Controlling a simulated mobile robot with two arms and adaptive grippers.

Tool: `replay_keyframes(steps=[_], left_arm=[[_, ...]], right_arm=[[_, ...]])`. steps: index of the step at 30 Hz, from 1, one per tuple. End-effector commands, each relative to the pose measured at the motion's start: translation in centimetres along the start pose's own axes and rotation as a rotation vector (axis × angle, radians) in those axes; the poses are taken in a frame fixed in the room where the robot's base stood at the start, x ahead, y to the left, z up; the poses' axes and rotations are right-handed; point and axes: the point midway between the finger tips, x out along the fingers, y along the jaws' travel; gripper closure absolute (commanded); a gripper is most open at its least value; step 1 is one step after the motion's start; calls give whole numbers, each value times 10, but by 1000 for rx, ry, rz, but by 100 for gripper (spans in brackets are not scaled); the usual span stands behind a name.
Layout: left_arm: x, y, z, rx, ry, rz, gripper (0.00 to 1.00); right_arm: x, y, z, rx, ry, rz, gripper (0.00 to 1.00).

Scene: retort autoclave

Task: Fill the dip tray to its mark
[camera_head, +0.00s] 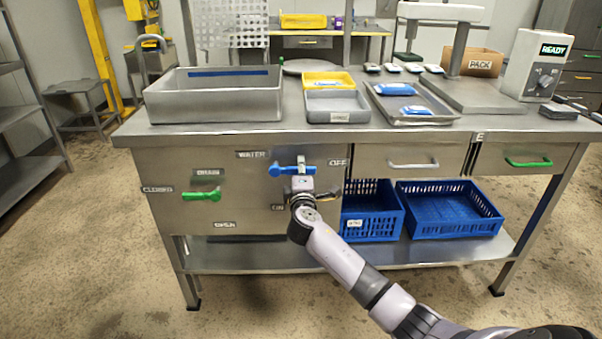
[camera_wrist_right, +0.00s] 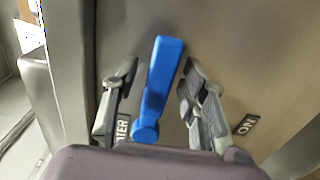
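The dip tray (camera_head: 215,103) is a wide grey metal basin on the bench's left side. A blue strip (camera_head: 213,73), perhaps its mark, runs along the inner back wall; I cannot make out any water. The blue water lever (camera_head: 280,171) lies roughly level on the front panel, between the WATER, OFF and ON labels. My right gripper (camera_head: 301,180) is at the lever. In the right wrist view the blue lever (camera_wrist_right: 158,85) stands between the open fingers (camera_wrist_right: 160,88), with gaps on both sides. My left gripper is not in view.
A green drain lever (camera_head: 202,195) lies level to the left, near the CLOSED label. Yellow and grey bins (camera_head: 337,107) and a metal tray (camera_head: 412,112) with blue packs stand on the bench. Blue crates (camera_head: 447,212) sit on the shelf below.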

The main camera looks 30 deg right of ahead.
Motion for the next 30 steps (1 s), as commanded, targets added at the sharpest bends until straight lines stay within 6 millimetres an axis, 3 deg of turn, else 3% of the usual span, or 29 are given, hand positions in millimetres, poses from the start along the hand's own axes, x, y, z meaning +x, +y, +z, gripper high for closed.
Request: replay_keyframes(steps=[10, 27, 30], left_arm=[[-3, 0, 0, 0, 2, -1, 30], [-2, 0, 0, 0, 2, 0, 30], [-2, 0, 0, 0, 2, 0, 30]], right_arm=[[3, 0, 0, 0, 1, 0, 61], [3, 0, 0, 0, 1, 0, 99], [3, 0, 0, 0, 1, 0, 100]])
